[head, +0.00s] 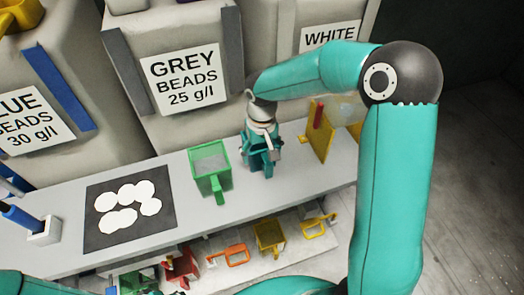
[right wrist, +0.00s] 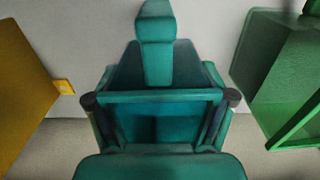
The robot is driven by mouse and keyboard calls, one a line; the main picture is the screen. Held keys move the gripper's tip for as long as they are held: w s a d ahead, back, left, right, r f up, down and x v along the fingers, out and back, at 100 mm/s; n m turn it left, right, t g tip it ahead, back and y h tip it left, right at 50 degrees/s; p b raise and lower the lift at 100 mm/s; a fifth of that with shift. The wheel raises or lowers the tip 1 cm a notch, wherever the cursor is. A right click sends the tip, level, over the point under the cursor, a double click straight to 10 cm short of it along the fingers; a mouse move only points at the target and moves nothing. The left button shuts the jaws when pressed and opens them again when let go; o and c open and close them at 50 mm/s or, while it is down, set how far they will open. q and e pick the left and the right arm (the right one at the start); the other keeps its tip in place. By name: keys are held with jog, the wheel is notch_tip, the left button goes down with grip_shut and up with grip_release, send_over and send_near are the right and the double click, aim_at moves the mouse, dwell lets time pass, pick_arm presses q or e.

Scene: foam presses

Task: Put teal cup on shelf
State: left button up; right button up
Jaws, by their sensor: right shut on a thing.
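My right gripper (head: 259,143) is over the upper shelf (head: 226,222), to the right of a green cup (head: 210,168). It is shut on the teal cup (head: 264,163), which it largely hides in the head view. In the right wrist view the teal cup (right wrist: 160,122) fills the middle, with the dark fingertips of the gripper (right wrist: 160,98) at its two sides. The cup looks upright and close to the shelf top; I cannot tell whether it touches. My left gripper is not in view.
A yellow upright piece (head: 318,140) stands to the right of the cup. A black mat with white discs (head: 103,229) lies left. Large bins labelled grey (head: 205,112) and white stand behind. A lower shelf holds red, orange and yellow cups (head: 268,235).

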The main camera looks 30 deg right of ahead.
jog(key=shift+f, duration=0.1)
jog(key=o, duration=1.4)
